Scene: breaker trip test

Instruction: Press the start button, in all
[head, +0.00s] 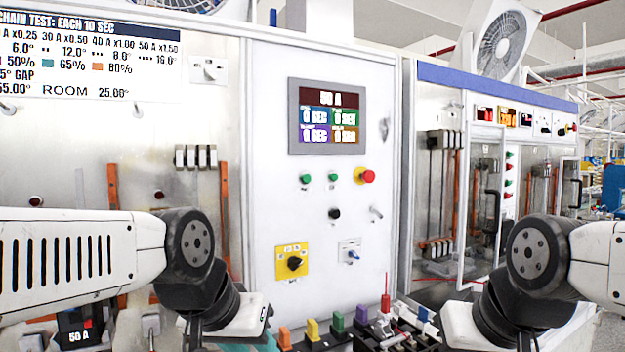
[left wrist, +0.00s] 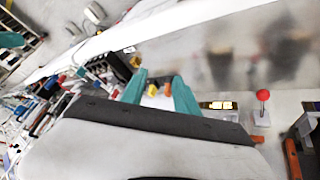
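Two green push buttons, left (head: 305,179) and right (head: 332,177), sit on the white control cabinet (head: 270,120) below its screen (head: 326,117). Their labels are too small to read, so I cannot tell which is the start button. A red mushroom button (head: 368,176) on a yellow base is to their right. My left gripper (left wrist: 160,90) shows two teal fingers spread apart in the left wrist view, with small yellow and orange parts beyond them. It is low, well below the green buttons. My right arm is at the lower right; its fingers are out of frame.
Below the green buttons are a black knob (head: 334,213), a yellow-plated rotary switch (head: 293,262) and a blue-handled switch (head: 352,254). Coloured blocks and breakers (head: 360,316) crowd the bench in front. A second test cabinet (head: 490,81) stands at the right.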

